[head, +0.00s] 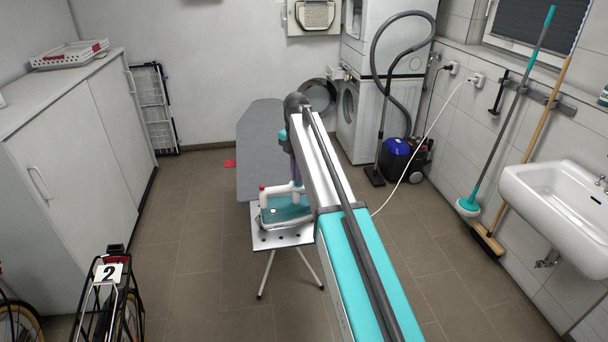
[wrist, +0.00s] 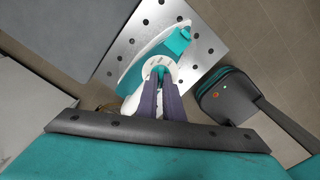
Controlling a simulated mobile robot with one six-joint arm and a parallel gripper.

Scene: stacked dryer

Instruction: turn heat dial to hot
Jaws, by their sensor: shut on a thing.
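A white and teal steam iron (head: 282,213) rests on the perforated metal plate (head: 261,240) at the near end of the ironing board. In the wrist view the iron (wrist: 141,62) lies on the same plate (wrist: 208,40). Its heat dial (wrist: 160,66) is a white disc with a teal middle. My gripper (wrist: 160,80) comes down over the dial with its dark fingers close together, shut on the dial's middle. The fingers hide part of the dial, and I cannot read its marks. In the head view my arm covers part of the iron.
The grey ironing board (head: 259,145) stretches away behind the iron. A stacked washer and dryer (head: 360,125) stands at the back, with a blue vacuum cleaner (head: 398,160) beside it. A white sink (head: 563,195) is at right and a white cabinet (head: 75,150) at left.

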